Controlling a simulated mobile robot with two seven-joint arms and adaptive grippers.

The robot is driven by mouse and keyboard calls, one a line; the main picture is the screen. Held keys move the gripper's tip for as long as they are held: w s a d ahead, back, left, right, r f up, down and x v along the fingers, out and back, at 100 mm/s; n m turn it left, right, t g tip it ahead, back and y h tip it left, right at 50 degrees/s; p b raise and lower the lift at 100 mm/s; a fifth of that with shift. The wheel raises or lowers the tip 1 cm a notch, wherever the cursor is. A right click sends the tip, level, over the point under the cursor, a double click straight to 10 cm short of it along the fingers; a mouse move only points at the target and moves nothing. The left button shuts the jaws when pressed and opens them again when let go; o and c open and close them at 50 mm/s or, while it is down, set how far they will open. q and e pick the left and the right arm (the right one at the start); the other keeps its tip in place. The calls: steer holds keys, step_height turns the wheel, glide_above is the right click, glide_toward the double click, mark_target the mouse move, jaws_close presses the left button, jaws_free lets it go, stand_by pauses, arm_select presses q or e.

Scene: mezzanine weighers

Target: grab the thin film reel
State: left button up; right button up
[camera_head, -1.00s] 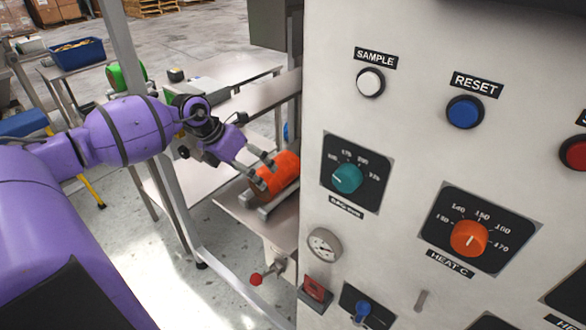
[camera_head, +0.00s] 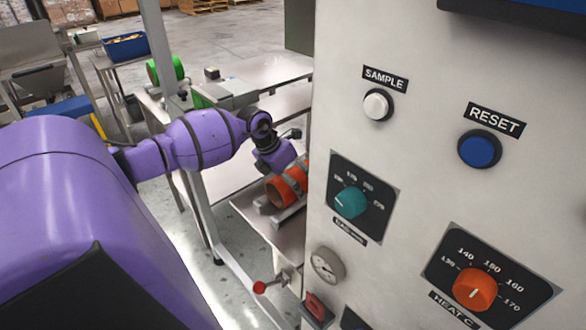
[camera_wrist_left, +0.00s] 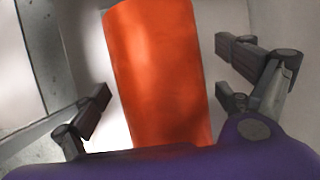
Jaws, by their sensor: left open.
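An orange film reel (camera_head: 279,191) lies on its side on a metal cradle beside the control cabinet. My left gripper (camera_head: 291,180) is over it, with its grey fingers spread around the roll. In the left wrist view the orange reel (camera_wrist_left: 158,70) stands between the open fingers, with a gap visible on both sides. The reel's far end is partly hidden by the fingers and the cabinet edge. I cannot tell from these views how thin it is. My right gripper is not in view.
The control cabinet (camera_head: 430,190) with knobs and buttons fills the right side, close to the reel. A metal post (camera_head: 165,60) stands near my left arm. A red-knobbed lever (camera_head: 260,287) sits below the cradle.

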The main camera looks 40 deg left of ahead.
arm_select(q)
steer(key=shift+f, duration=0.2)
steer(key=c, duration=1.4)
